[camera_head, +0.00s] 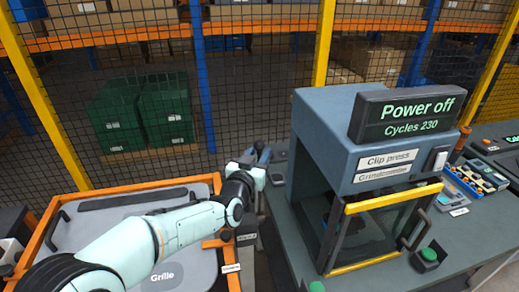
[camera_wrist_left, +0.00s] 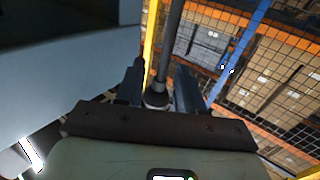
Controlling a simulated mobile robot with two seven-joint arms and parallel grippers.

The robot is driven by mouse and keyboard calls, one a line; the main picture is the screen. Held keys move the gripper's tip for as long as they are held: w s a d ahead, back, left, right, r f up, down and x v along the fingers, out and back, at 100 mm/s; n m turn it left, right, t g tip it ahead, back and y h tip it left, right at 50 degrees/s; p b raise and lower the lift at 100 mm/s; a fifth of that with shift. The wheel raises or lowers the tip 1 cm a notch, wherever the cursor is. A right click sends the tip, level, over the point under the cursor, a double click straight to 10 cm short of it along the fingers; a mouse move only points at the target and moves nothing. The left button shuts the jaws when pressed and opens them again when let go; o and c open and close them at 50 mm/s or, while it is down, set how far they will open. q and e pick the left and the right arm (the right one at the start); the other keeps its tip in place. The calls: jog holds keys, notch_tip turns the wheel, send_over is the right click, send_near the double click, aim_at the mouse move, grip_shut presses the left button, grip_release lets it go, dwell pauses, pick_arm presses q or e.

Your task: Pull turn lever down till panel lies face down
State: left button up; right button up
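The grey panel marked "Grille" (camera_head: 200,262) lies in an orange frame (camera_head: 140,187) at the lower left of the head view, its lettering facing up. My left arm crosses over it and hides part of it. My left gripper (camera_head: 262,157) is past the frame's right side, near the press. In the left wrist view a dark rod (camera_wrist_left: 171,45), seemingly the turn lever, stands between the two fingers of the left gripper (camera_wrist_left: 160,85). Gaps show on both sides of the rod, so the fingers look open around it. My right gripper is not in view.
A blue-grey clip press (camera_head: 325,140) with a yellow-edged guard and a "Power off" display (camera_head: 410,112) stands right of the left gripper. A mesh fence (camera_head: 255,85) runs behind, with green crates (camera_head: 165,112) beyond it. A bin tray (camera_head: 475,178) sits at right.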

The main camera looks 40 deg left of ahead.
pick_arm(q)
jog(key=shift+w+a, duration=0.15)
jog(key=shift+w, duration=0.3)
jog(key=shift+s, duration=0.1)
jog(key=shift+c, duration=0.3)
grip_shut()
